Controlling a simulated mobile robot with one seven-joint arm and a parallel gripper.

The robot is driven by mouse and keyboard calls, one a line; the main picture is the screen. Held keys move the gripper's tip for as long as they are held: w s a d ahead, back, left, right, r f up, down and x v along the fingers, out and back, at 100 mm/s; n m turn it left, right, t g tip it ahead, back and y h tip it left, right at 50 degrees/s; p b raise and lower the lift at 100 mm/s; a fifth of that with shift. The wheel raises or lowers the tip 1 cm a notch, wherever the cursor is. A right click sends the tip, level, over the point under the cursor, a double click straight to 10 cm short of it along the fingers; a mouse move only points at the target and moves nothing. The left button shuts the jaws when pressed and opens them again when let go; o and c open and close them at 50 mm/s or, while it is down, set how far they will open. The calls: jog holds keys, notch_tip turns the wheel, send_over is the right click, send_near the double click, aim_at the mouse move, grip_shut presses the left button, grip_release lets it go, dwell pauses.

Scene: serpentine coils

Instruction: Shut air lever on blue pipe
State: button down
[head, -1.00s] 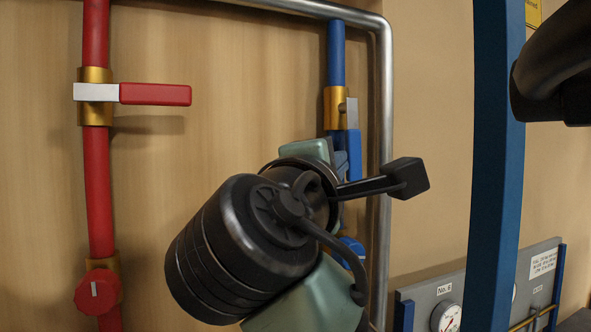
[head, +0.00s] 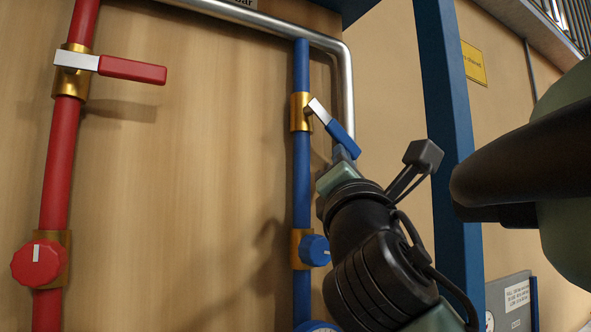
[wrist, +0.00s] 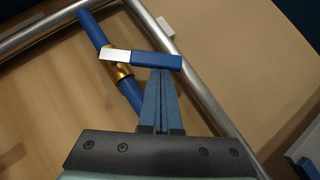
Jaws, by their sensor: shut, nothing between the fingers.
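The blue pipe (head: 302,185) runs vertically on the wooden panel in the head view. Its air lever (head: 342,137) has a blue handle and a silver base on a brass valve (head: 301,112). The handle slants down to the right, at an angle to the pipe. In the wrist view the lever (wrist: 155,60) lies across the blue pipe (wrist: 128,88). My gripper (head: 343,154) is at the handle's lower end in the head view. In the wrist view its shut, empty fingers (wrist: 161,75) have their tips at the handle's underside; contact is hard to tell.
A red pipe (head: 60,160) with a red lever (head: 132,69) and red knob (head: 39,263) stands at left. A blue knob (head: 315,250) sits below the lever. A steel pipe (head: 347,95) and a blue post (head: 445,90) stand to the right.

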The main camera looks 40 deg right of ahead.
jog(key=n+t, duration=0.1)
jog(key=d+n+t+y, duration=0.1)
jog(key=n, duration=0.1)
jog(key=d+r+n+t+y, duration=0.1)
jog(key=n, duration=0.1)
jog(key=shift+s+d, duration=0.1)
jog(key=shift+s, duration=0.2)
jog(key=n+t+y, duration=0.1)
jog(key=n+y, duration=0.1)
jog(key=r+n+t, duration=0.1)
jog(key=shift+s+d+n+t+y, duration=0.1)
jog(key=shift+d+n+t+y, duration=0.2)
jog(key=shift+d+y, duration=0.1)
jog(key=shift+s+d+r+n+t+y+p, duration=0.1)
jog(key=shift+d+r+n+t+y+p, duration=0.15)
jog(key=shift+r, duration=0.2)
jog(key=shift+d+r+n+t+y+p, duration=0.15)
jog(key=shift+d+r+n+p, duration=0.1)
jog(key=shift+r+p, duration=0.15)
jog(key=shift+r, duration=0.1)
notch_tip(320, 180, down, 4)
jog(key=b, duration=0.3)
jog(key=shift+f, duration=0.2)
jog(key=b, duration=0.5)
send_near(358, 157)
jog(key=shift+s+d+f, duration=0.65)
jog(key=shift+s, duration=0.3)
